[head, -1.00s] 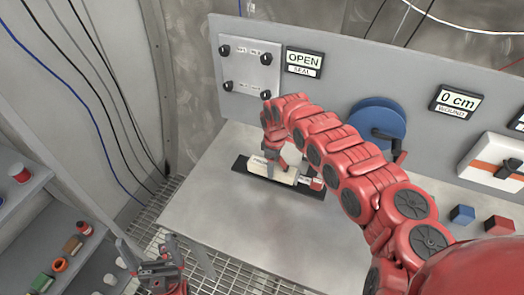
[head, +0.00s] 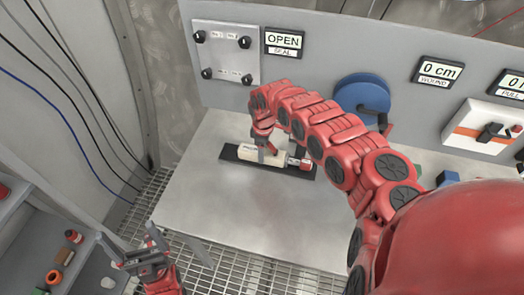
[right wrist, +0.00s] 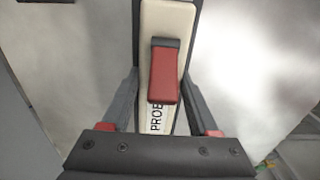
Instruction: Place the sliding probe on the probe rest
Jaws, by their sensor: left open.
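The sliding probe (head: 251,152) is a cream block with printed lettering. It lies flat on the long black probe rest (head: 229,152) on the steel bench. In the right wrist view the probe (right wrist: 165,20) shows a red raised block on top and part of the word PROBE. My right gripper (head: 268,150) is down at the probe, with one finger along each side. Whether its fingers press on the probe cannot be told. My left gripper (head: 140,247) is open and empty, low at the left above the grating, away from the probe.
A grey panel behind the bench carries a knobbed plate (head: 225,54), an OPEN SEAL sign (head: 283,42), a blue reel (head: 362,95) and a 0 cm WOUND sign (head: 438,72). Shelves with small items (head: 62,258) stand at the left. The bench front is clear.

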